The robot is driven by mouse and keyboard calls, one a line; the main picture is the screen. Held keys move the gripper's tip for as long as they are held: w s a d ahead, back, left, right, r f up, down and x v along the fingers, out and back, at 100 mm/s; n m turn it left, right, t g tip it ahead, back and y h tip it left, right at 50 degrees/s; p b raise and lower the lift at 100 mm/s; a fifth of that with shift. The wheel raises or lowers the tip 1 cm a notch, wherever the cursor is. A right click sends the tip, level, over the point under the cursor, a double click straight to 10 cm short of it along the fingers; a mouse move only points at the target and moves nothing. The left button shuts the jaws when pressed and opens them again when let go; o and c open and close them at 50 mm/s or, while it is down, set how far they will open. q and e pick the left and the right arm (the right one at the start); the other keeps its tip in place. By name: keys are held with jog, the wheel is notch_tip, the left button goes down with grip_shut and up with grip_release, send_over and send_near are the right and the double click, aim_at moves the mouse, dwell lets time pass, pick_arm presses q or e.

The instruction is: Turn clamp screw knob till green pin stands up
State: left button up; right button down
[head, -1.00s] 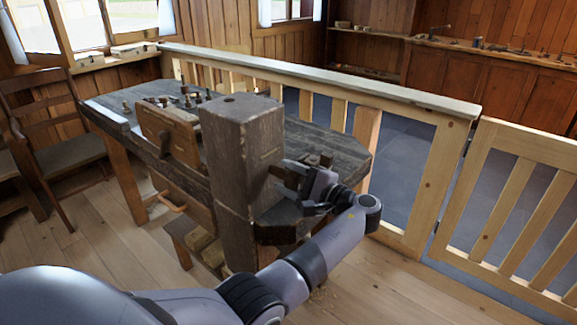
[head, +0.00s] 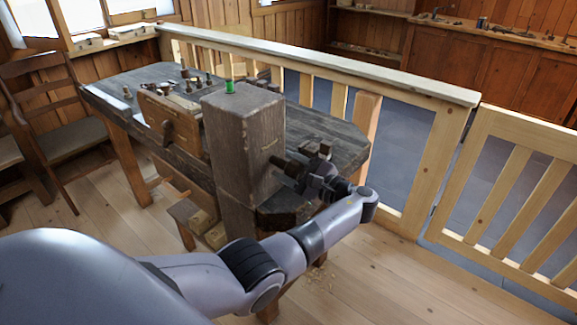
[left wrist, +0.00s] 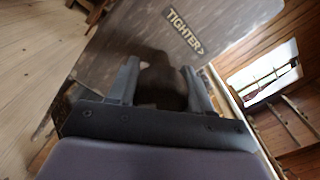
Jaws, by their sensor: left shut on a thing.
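The clamp screw knob (left wrist: 160,72) is dark and round. It sits on the side of a thick weathered wooden post (head: 240,135). The green pin (head: 230,87) stands up out of the post's top. My left gripper (head: 285,168) is at the post's right face, shut on the knob. In the left wrist view its two fingers (left wrist: 160,85) are on either side of the knob, which is in shadow. Painted lettering "TIGHTER >" (left wrist: 186,31) is on the post's face beside it. My right gripper is not in view.
The post stands against a dark workbench (head: 330,140) with several small turned pieces and a wooden vise jaw (head: 172,125) on it. A pale railing (head: 320,72) runs behind, with a slatted gate (head: 510,185) at right. A chair (head: 65,135) stands at left.

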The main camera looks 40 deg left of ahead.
aim_at(300, 173)
pick_arm(q)
jog(key=shift+d+f, duration=0.25)
jog(key=shift+d, duration=0.05)
jog(key=o, duration=0.9)
jog(key=shift+o, duration=0.7)
jog(key=shift+d+r, duration=0.1)
jog(key=d+b, duration=0.1)
jog(key=d, duration=0.1)
jog(key=d+b, duration=0.1)
jog(key=d, duration=0.2)
jog(key=shift+s+d, duration=0.2)
jog(key=shift+d, duration=0.15)
jog(key=shift+s+d, duration=0.1)
jog(key=shift+d, duration=0.55)
